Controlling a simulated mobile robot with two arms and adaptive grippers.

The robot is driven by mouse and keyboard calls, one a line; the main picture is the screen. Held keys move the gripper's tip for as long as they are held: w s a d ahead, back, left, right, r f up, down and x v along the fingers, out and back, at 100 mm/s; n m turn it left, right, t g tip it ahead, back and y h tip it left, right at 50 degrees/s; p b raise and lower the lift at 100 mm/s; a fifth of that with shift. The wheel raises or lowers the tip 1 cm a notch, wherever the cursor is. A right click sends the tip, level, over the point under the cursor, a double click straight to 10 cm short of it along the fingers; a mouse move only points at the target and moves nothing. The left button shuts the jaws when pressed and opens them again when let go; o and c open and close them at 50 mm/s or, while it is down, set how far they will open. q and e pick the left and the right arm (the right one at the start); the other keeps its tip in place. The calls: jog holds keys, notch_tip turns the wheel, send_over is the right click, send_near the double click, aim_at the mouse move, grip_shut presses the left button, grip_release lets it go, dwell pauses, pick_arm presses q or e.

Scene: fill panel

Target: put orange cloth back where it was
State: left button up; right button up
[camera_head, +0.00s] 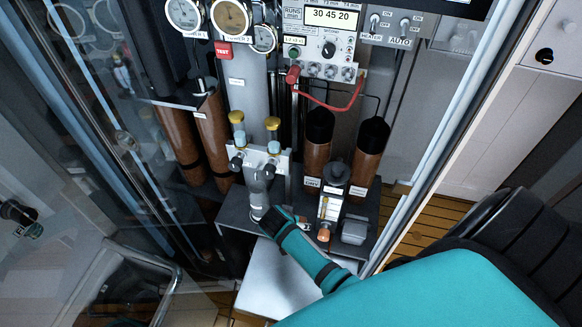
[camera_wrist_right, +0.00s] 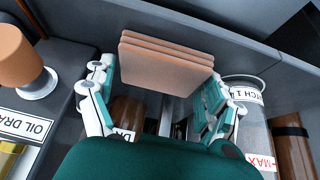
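The orange cloth (camera_wrist_right: 165,62) is a folded, layered pale-orange stack in the right wrist view. It lies between the two spread fingers of my right gripper (camera_wrist_right: 160,100). A narrow gap shows at the left finger. Whether the fingers press on it is unclear. In the head view my teal right arm comes in from the lower right. My right gripper (camera_head: 270,216) is low at the front of the dark shelf, beside the grey cylinder (camera_head: 258,187). I cannot make out the cloth there. My left gripper is not in view.
The oil drain with its orange knob (camera_head: 323,233) stands right of my right gripper. Brown cylinders (camera_head: 368,150) stand behind it. Gauges and a control panel (camera_head: 320,45) are above. A glass door is at the left. A pale box (camera_head: 285,283) is below the shelf.

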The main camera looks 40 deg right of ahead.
jog(key=shift+o, duration=1)
jog(key=shift+w+d, duration=0.1)
jog(key=shift+d, duration=0.05)
jog(key=shift+r, duration=0.25)
jog(key=p+v, duration=0.1)
jog(key=v, duration=1.1)
jog(key=shift+f, duration=0.1)
